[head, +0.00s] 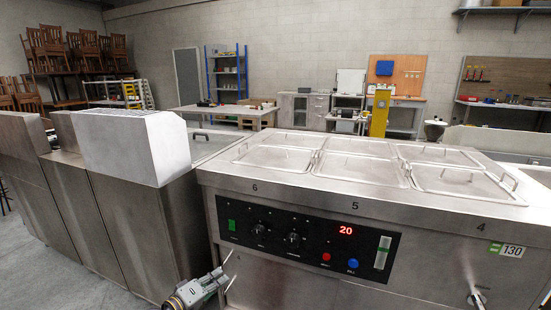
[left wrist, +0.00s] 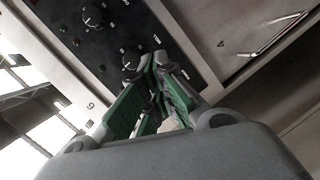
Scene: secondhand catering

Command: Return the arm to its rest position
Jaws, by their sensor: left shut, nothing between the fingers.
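My left gripper (head: 231,268) is low in the head view, in front of the steel counter unit (head: 330,196), near the left end of its black control panel (head: 300,244). In the left wrist view its green-sided fingers (left wrist: 160,62) are shut together with nothing between them. The panel with its knobs shows just beyond the fingertips there. I cannot tell the exact gap between fingers and panel. My right gripper is in neither view.
Several lidded wells (head: 357,147) fill the unit's top. Another steel appliance (head: 140,150) stands close on the left. Floor (head: 70,268) shows at the lower left. Tables and shelves are far back.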

